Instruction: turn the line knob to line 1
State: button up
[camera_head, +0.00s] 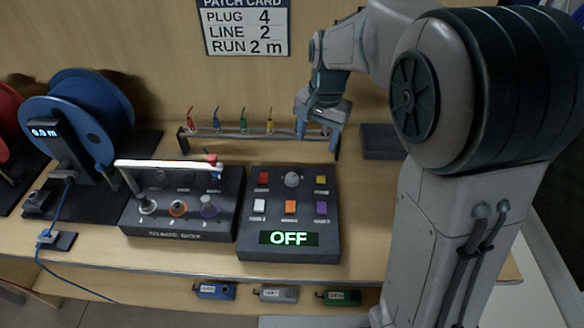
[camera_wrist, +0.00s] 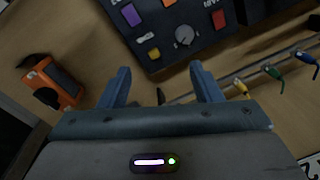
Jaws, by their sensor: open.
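A round grey knob (camera_head: 291,179) sits in the back row of buttons on the dark control box (camera_head: 250,240), whose display reads OFF. The knob also shows in the wrist view (camera_wrist: 184,36), between a yellow and a red button; I cannot read its setting. I take it to be the line knob, though its label is unreadable. My gripper (camera_head: 318,138) is above the bench, behind and a little right of the box, near the plug rack. In the wrist view the open, empty fingers (camera_wrist: 160,68) point toward the knob, apart from it.
A rack (camera_head: 250,134) with several coloured plugs stands behind the box. The splice box (camera_head: 180,235), with a raised white bar, is to its left. A blue reel (camera_head: 85,115) stands further left. The wall card (camera_head: 245,28) reads PLUG 4, LINE 2, RUN 2 m. An orange device (camera_wrist: 58,85) lies at left.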

jog(key=m, duration=0.1)
send_near(292, 177)
jog(key=shift+g+h, duration=0.3)
jog(key=shift+h, duration=0.1)
jog(key=f, duration=0.5)
jog(key=f+p, duration=0.1)
jog(key=f, duration=0.2)
jog(key=shift+w+a+f, duration=0.25)
jog(key=shift+a+f, duration=0.1)
jog(key=c, duration=1)
